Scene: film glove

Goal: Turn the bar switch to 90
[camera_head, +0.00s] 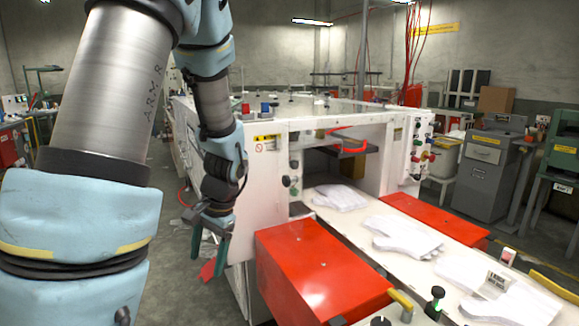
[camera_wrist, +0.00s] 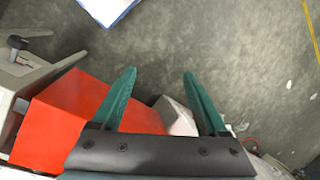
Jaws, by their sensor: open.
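My gripper (camera_head: 209,248) hangs pointing down at the left of the white machine, beside the red box (camera_head: 318,272). Its two green fingers are spread apart with nothing between them; they also show in the wrist view (camera_wrist: 159,75). I cannot clearly pick out the bar switch. A black knob or lever (camera_wrist: 18,42) sits on a grey housing at the left of the wrist view, apart from my fingers. Dark and green knobs (camera_head: 291,181) show on the machine's front.
White gloves (camera_head: 405,240) lie on the conveyor bed, with another red box (camera_head: 435,217) along its far side. Coloured knobs (camera_head: 424,155) are on the machine's right end. A grey cabinet (camera_head: 486,170) stands behind. Bare floor (camera_wrist: 240,50) fills the wrist view's upper right.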

